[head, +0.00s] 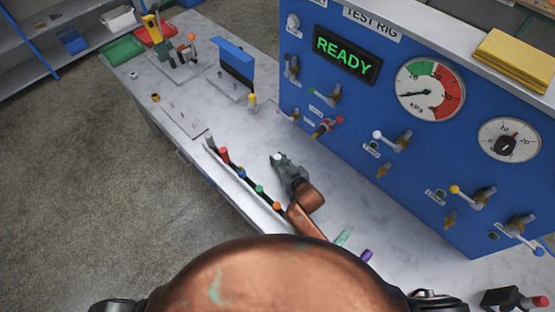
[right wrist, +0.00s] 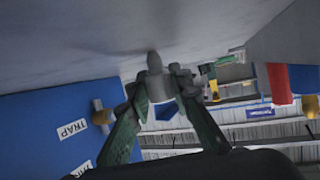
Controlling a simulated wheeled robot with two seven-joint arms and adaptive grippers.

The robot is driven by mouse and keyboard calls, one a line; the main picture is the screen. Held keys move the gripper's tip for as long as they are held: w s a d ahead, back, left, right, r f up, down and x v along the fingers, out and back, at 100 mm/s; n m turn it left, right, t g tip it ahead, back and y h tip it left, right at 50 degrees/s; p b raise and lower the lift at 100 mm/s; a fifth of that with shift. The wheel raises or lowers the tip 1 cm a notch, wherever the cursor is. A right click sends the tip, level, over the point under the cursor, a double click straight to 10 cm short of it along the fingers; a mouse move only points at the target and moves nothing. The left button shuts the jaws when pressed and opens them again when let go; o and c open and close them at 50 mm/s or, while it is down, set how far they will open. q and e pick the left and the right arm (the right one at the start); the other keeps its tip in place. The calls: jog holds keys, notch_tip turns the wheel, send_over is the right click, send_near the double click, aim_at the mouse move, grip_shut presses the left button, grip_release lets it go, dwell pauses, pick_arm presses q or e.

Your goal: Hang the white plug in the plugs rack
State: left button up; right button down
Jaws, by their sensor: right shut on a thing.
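My right gripper (head: 283,164) is shut on the white plug (head: 277,156), whose pale tip shows at the fingertips, over the bench between the rack and the blue panel. In the right wrist view the plug (right wrist: 154,65) looks greyish, held between the fingers of my right gripper (right wrist: 155,88); the gap between it and the bench is hard to judge. The plugs rack (head: 249,184) is a dark-slotted strip along the bench's front edge, left of the gripper. Pale, red, blue, green and orange pieces stand along it. My left gripper is not in view.
The blue test rig panel (head: 330,105), with valves and gauges, rises to the right. A blue upright stand (head: 235,62) and a small yellow-topped piece (head: 252,101) stand farther back. A purple piece (head: 367,256) is nearer.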

jog(key=shift+f, duration=0.1)
jog(key=c, duration=1.8)
grip_release()
jog(key=shift+o, duration=0.2)
jog(key=shift+s+d, duration=0.1)
jog(key=p+v, duration=0.1)
jog(key=v, duration=1.1)
